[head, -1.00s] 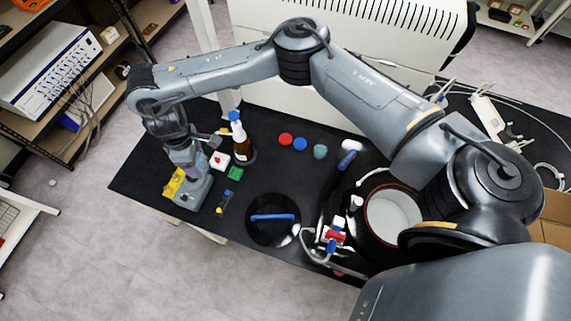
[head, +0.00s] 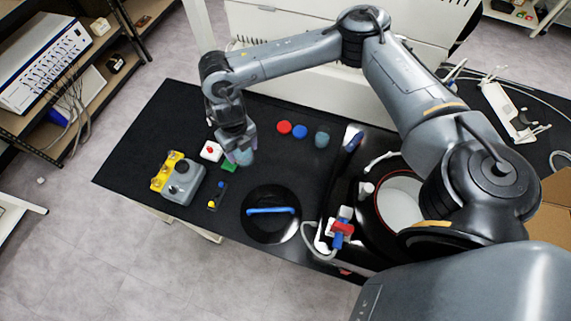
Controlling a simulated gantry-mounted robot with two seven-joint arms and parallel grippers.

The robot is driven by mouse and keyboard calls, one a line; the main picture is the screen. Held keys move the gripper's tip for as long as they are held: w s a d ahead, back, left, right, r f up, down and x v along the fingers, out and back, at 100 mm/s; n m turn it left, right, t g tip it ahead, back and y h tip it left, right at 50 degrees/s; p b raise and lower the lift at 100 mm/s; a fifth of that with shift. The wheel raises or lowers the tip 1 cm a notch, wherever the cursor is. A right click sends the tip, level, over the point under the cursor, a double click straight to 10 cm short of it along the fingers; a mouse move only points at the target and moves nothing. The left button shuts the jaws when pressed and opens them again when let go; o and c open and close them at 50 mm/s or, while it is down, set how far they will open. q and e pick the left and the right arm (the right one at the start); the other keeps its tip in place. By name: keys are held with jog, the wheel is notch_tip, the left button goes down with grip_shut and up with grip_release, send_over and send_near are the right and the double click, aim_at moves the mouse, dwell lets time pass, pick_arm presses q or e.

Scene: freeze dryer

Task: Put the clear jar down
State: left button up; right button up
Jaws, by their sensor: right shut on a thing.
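The clear jar (head: 244,157) looks like a small translucent bluish-grey piece at the end of my right gripper (head: 238,146). My right gripper points down and is shut on the jar, above the black table near the green block. The gripper hides part of the jar, and I cannot tell whether the jar touches the table. My left gripper is not in view.
A white box with a red button (head: 211,151) and a green block (head: 229,166) lie close by. A grey-yellow device (head: 182,180) stands left. Red (head: 284,128) and blue (head: 300,131) caps and another translucent jar (head: 322,140) stand right.

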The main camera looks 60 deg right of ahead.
jog(key=s+d+f+b, duration=1.2)
jog(key=s+d+f, duration=0.3)
jog(key=d+f, duration=0.2)
jog(key=w+f, duration=0.2)
jog(key=w, duration=0.1)
jog(key=w+f, duration=0.2)
jog(key=w, duration=0.2)
jog(key=w+d+f, duration=0.1)
jog(key=w+f, duration=0.2)
jog(key=shift+w+d, duration=0.1)
jog(key=shift+w, duration=0.25)
pick_arm(q)
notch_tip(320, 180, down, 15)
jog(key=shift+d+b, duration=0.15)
jog(key=shift+b, duration=0.2)
pick_arm(e)
jog(key=shift+f, duration=1.95)
jog(key=shift+f, duration=0.1)
jog(key=o, duration=1.2)
